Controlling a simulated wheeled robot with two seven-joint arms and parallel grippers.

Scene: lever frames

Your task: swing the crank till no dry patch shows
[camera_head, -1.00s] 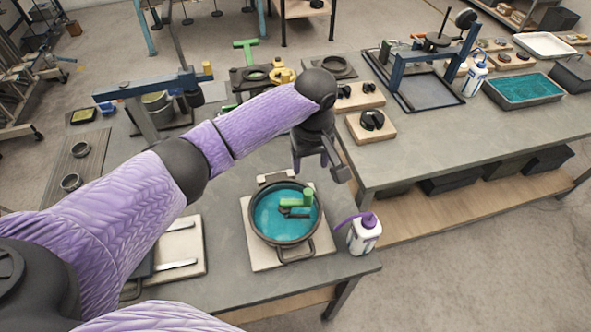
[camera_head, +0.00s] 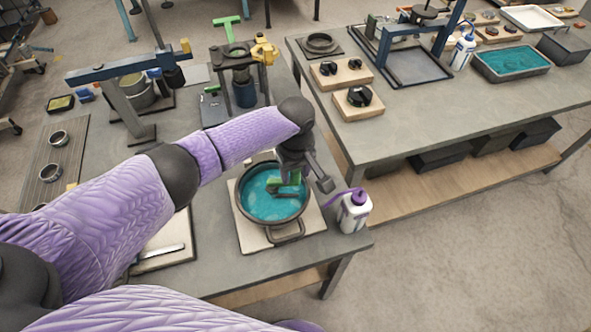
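A round dark pan (camera_head: 243,215) of teal liquid sits on a pale square board (camera_head: 252,240) near the table's front right corner. A small crank with a green handle (camera_head: 276,185) and a dark arm sits inside the pan, right of its middle. My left gripper (camera_head: 306,178) is over the pan's right side, right at the crank, and hides part of it. Its fingers look spread apart, one by the green handle and one to the right of it. I cannot tell whether it touches the handle. No dry patch is clear in the visible liquid. My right gripper is out of view.
A white bottle with a purple cap (camera_head: 355,211) stands close right of the pan. A blue lever press (camera_head: 125,85) and a stand with a green T-handle (camera_head: 227,28) are farther back. A second table (camera_head: 420,125) holds black knobs on wooden blocks and a teal tray (camera_head: 512,62).

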